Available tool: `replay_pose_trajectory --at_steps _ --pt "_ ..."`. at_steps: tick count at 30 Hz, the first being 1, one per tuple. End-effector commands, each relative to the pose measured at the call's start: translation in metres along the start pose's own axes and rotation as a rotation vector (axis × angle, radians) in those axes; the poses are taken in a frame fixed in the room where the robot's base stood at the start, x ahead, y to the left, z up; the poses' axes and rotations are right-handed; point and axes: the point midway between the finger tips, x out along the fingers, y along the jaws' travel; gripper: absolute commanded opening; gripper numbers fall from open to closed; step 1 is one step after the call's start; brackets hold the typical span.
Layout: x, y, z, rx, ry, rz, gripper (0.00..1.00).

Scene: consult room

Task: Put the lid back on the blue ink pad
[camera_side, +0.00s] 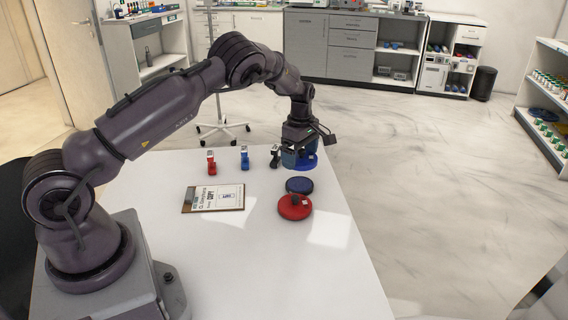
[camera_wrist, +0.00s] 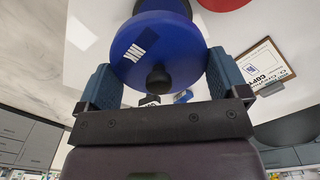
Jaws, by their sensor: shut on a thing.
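A round blue lid (camera_side: 308,163) with a black knob and a small label is held in my gripper (camera_side: 299,161), over the far right part of the white table. In the wrist view the lid (camera_wrist: 160,42) sits between the two teal fingers of my gripper (camera_wrist: 162,78), which are shut on its sides. The blue ink pad (camera_side: 299,185) is a dark round pad without a lid on the table, just nearer than the held lid. The lid appears apart from it and beyond it. The lid hides part of the pad in the wrist view.
Red (camera_side: 211,163), blue (camera_side: 245,158) and black (camera_side: 275,156) stamps stand along the far side. A clipboard (camera_side: 213,198) lies left. The table's front is clear.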

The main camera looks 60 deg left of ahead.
Motion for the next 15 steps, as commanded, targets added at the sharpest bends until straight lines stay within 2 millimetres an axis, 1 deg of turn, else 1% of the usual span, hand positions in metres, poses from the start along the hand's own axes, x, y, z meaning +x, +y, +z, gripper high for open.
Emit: replay_pose_trajectory --at_steps 2,8,15 --pt "0.002 -0.004 0.0 -0.028 0.0 -0.003 0.7" --pt "0.014 -0.004 0.0 -0.036 0.001 -0.003 0.7" --pt "0.038 -0.005 0.0 -0.035 0.0 -0.003 0.7"
